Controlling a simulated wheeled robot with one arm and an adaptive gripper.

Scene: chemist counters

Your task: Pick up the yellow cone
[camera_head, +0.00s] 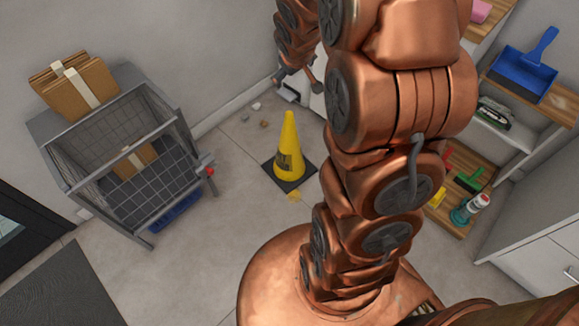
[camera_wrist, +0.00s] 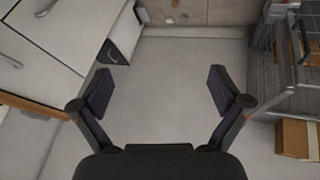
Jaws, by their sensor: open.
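The yellow cone (camera_head: 289,150) stands upright on its dark square base (camera_head: 290,174) on the floor, in the middle of the head view. A dark patch marks its side. It does not show in the wrist view. My gripper (camera_wrist: 160,85) is open in the wrist view, its two dark fingers wide apart with only bare floor between them. My copper arm rises just right of the cone in the head view.
A grey wire cage cart (camera_head: 60,157) with cardboard boxes stands left of the cone. Wooden shelves (camera_head: 459,219) with brushes and bottles stand at the right, a blue dustpan (camera_head: 524,74) above. Small debris (camera_head: 256,106) lies behind the cone. Floor between cart and cone is clear.

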